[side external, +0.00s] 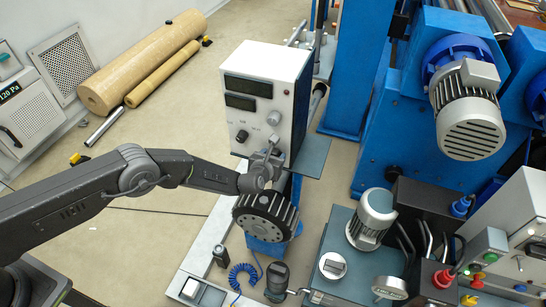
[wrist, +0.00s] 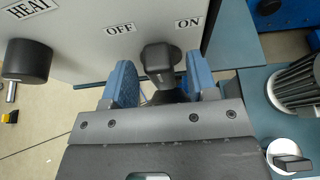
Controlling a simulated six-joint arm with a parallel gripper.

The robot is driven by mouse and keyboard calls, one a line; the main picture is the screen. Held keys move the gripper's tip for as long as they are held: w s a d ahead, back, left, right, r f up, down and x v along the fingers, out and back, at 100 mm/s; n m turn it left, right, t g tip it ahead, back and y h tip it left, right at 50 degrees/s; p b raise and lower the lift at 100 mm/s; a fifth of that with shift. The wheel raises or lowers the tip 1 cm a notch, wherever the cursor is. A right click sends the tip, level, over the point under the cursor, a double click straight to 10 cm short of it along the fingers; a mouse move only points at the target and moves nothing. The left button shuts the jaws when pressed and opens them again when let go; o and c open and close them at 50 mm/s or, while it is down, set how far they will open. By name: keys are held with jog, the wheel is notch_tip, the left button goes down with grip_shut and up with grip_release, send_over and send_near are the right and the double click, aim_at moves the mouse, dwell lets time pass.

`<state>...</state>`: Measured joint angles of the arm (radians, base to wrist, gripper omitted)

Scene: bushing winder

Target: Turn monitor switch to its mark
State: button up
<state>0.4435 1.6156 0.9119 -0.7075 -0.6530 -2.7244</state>
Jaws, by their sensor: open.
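A black switch knob (wrist: 158,62) stands out from the lower part of a white panel (wrist: 100,35) in the wrist view. An OFF label (wrist: 121,29) is above left of it and an ON label (wrist: 188,24) is above right. No label reading "monitor" is legible. My gripper (wrist: 162,84) is open, with one blue finger on each side of the knob and visible gaps between. In the side external view my gripper (side external: 266,158) is at the lower front of the white cabinet (side external: 265,62); the switch there is hidden or too small to tell.
A black knob (wrist: 27,60) under a HEAT label (wrist: 29,11) is left of my gripper. The cabinet also has dark displays (side external: 247,86) and a grey knob (side external: 273,117). A blue machine with a motor (side external: 468,110) stands right.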

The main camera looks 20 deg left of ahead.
jog(key=c, duration=0.9)
jog(key=shift+d+m, duration=0.1)
jog(key=shift+m, duration=0.2)
jog(key=shift+d+f+m+y, duration=0.1)
jog(key=shift+d+m+y, duration=0.15)
jog(key=shift+m+y, duration=0.6)
jog(key=shift+d+f+m+y, duration=0.1)
jog(key=shift+d+m+y, duration=0.15)
jog(key=shift+m+y, duration=0.55)
jog(key=shift+w+d+m, duration=0.1)
jog(key=shift+d+m, duration=0.05)
jog(key=shift+m, duration=0.5)
jog(key=shift+t, duration=0.3)
